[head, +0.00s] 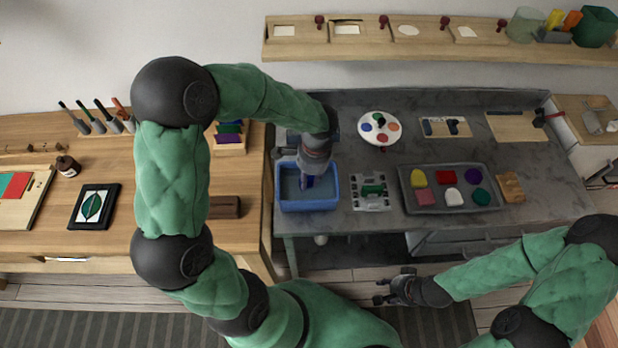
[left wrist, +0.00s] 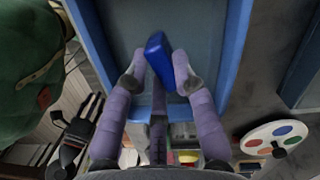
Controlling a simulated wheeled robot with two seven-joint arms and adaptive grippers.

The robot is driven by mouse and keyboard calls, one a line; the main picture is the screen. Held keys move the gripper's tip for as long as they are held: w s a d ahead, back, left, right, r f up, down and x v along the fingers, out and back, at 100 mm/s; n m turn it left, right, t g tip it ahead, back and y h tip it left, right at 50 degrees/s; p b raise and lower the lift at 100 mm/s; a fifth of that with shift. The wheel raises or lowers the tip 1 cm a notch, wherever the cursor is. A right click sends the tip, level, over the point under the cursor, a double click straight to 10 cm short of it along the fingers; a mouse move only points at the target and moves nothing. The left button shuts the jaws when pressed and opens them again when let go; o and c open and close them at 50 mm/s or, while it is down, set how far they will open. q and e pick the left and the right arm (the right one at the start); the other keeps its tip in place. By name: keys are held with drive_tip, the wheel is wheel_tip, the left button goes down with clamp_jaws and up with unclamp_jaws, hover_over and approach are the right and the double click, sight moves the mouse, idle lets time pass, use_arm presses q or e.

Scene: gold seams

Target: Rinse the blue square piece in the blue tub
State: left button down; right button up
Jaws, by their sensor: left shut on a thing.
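The blue tub (head: 310,207) stands at the left end of the grey worktop, with grey-looking water inside. In the left wrist view its blue rim (left wrist: 237,45) frames the fingers. My left gripper (head: 306,180) reaches down into the tub's outline from above. It is shut on the blue square piece (left wrist: 158,58), which is tilted between the fingertips and seen partly edge-on. I cannot tell how deep the piece is in the water. My right gripper (head: 392,286) is empty, fingers apart, in front of the worktop's front edge.
Right of the tub is a rack (head: 370,205) with a green piece. Beyond stands a grey tray (head: 453,208) of coloured pieces. A round palette (head: 379,137) lies behind. A wooden bench (head: 50,135) with tools and a framed leaf picture (head: 94,206) is at left.

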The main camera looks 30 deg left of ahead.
use_arm(q)
drive_tip(key=shift+r+p, duration=3.5)
drive_tip(key=shift+r, duration=0.95)
